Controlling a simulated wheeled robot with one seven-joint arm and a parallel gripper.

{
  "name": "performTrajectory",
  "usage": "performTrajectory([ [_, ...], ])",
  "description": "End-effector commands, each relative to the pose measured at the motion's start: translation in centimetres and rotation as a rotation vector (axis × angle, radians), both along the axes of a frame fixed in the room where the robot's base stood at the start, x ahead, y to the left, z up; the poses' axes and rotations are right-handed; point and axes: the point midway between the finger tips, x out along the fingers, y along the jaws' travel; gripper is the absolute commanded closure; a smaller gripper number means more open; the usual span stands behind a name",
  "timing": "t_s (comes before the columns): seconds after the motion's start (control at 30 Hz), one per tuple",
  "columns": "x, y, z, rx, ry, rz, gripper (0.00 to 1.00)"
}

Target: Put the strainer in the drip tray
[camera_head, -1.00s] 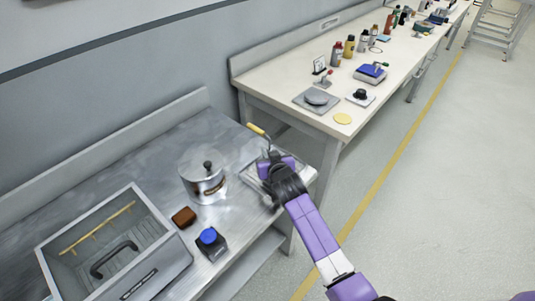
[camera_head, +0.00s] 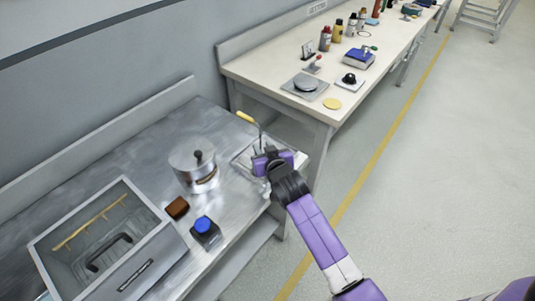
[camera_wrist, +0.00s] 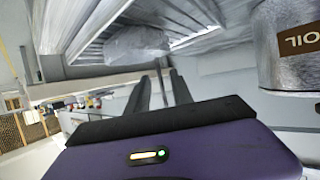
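The strainer shows its yellow handle (camera_head: 246,117) and thin shaft standing up beside my gripper (camera_head: 270,155) in the head view. Its lower end is hidden there by my gripper. In the wrist view, which is upside down, a pale mesh-like bowl (camera_wrist: 135,45) lies against the ribbed drip tray (camera_wrist: 92,20). I cannot tell for sure whether it rests on the ribs. A thin rod runs between my two fingers (camera_wrist: 162,85), with a gap on each side. The shallow drip tray (camera_head: 238,161) sits at the metal table's right end, under my gripper.
A metal pot (camera_head: 194,170) stands left of the tray. A brown block (camera_head: 177,207), a blue-topped dark box (camera_head: 204,229) and a large grey bin (camera_head: 150,270) are nearer. A white bench (camera_head: 280,100) stands behind. The floor at right is clear.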

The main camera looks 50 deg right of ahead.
Motion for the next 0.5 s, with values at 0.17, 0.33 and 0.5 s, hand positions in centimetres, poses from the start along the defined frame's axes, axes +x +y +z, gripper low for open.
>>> performTrajectory([
  [0.17,-2.7,1.7,1.2,0.0,0.001,0.001,0.72],
  [0.33,-4.1,2.6,2.0,0.0,0.0,0.001,0.72],
  [0.5,-4.6,2.9,2.2,0.0,0.0,0.001,0.72],
])
